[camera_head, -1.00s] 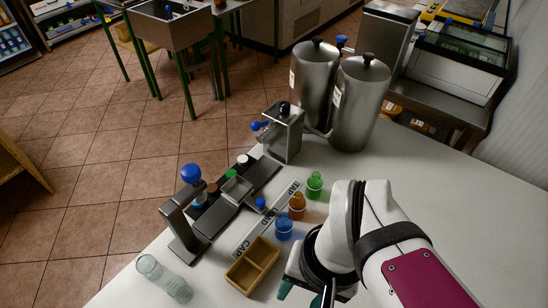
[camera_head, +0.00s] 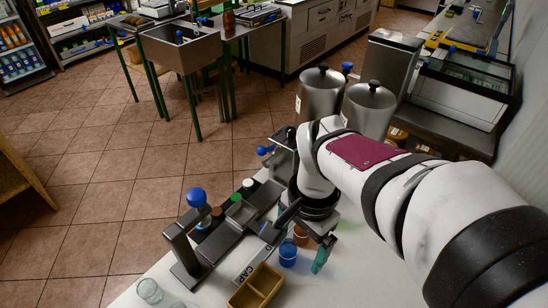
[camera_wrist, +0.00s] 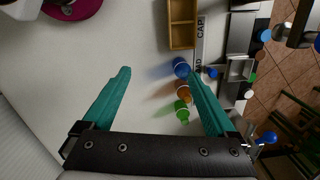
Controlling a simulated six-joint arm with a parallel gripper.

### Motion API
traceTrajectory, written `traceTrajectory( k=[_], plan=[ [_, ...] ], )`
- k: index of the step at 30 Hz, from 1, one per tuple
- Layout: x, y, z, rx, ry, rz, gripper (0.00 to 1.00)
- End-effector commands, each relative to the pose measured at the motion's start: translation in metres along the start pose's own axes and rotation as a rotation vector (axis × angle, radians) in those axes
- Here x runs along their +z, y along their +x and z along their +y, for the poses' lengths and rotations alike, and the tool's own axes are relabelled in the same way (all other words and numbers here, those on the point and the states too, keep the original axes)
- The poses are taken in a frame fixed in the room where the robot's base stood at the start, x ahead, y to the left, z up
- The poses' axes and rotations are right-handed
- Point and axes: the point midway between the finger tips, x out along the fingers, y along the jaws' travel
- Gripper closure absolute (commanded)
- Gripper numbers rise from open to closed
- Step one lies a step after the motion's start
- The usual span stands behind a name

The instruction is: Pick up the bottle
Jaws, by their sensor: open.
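No single bottle stands out clearly as the task's bottle. Three small coloured glass vessels stand in a row on the white counter: a blue one (camera_head: 288,256), an amber one (camera_head: 301,235) and a green one. In the wrist view the blue (camera_wrist: 181,68), amber (camera_wrist: 184,90) and green (camera_wrist: 182,111) ones lie close to the inner side of the right finger. In the head view my gripper (camera_head: 298,243) hangs over this row and hides the green one.
Clear glass vessels (camera_head: 149,291) are at the front left of the counter. A tan divided tray (camera_head: 257,288), a grey press (camera_head: 184,241) and a label strip marked CAP stand beside the row. Two steel urns (camera_head: 367,108) stand behind. A brown bottle (camera_head: 229,20) is on the far table.

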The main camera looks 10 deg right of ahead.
Motion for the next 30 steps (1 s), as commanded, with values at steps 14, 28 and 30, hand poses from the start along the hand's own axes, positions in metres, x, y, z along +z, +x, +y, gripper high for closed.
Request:
traceTrajectory(
  k=[14, 28, 30],
  plan=[
    [-0.059, 0.101, -0.065, 0.022, 0.32, 0.057, 0.08],
    [-0.061, 0.185, -0.067, 0.019, 0.32, 0.057, 0.08],
    [-0.062, 0.191, -0.067, 0.018, 0.321, 0.058, 0.08]
  ],
)
